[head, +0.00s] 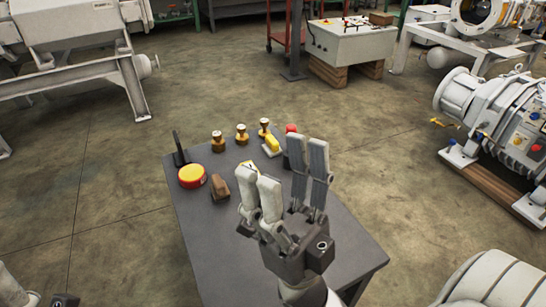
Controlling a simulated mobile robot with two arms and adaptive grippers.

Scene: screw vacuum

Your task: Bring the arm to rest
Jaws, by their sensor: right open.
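My right gripper (283,160) reaches up from the bottom of the head view, over the grey table (340,245). Its two finger pairs are spread wide apart, with nothing between them. The fingers hide part of the table top and whatever lies behind them.
On the table stand a round red and yellow tin (192,176), a brown block (219,185), several brass fittings (242,134), a yellow item (272,144) and a black upright piece (180,150). White machinery (490,110) stands at right. Floor at left is clear.

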